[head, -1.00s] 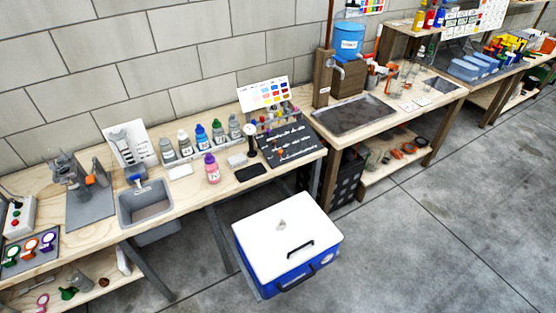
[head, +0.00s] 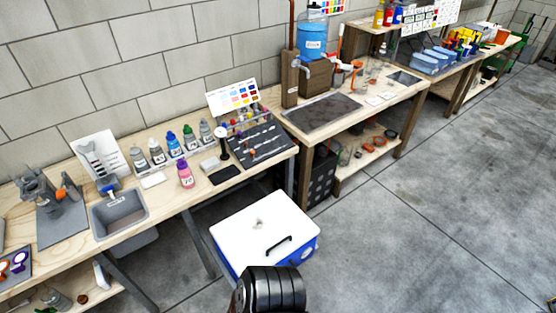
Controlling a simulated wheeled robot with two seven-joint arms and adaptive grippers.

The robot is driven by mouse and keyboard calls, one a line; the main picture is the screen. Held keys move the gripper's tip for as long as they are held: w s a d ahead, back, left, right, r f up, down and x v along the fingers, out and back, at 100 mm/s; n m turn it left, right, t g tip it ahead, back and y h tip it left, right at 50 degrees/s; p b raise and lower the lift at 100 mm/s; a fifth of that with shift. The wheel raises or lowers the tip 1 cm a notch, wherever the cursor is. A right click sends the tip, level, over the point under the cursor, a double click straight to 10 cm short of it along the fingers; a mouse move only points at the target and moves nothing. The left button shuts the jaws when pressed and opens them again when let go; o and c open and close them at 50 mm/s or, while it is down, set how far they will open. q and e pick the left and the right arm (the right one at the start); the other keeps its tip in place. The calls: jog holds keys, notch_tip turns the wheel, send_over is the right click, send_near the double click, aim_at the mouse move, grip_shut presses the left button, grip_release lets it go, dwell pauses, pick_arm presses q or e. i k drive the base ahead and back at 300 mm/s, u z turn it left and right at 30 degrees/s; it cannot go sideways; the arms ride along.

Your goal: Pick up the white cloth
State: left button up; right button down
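A small flat white piece (head: 153,180) lies on the wooden workbench, in front of the row of bottles; it may be the white cloth, but it is too small to tell. A thicker white block-like item (head: 209,163) lies farther right, beside a black mat (head: 226,175). Neither gripper shows. A black ribbed part of one of my arms rises at the bottom edge, in front of the cooler, and nothing is seen held.
A blue cooler with a white lid (head: 245,240) stands on the floor before the bench. A grey sink bin (head: 119,213), a pink bottle (head: 185,174) and a dark tool board (head: 262,143) are on the bench. The floor at right is clear.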

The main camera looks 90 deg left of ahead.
aim_at(207, 165)
jog(key=z, duration=0.6)
jog(key=k, duration=1.5)
jog(key=u, duration=2.3)
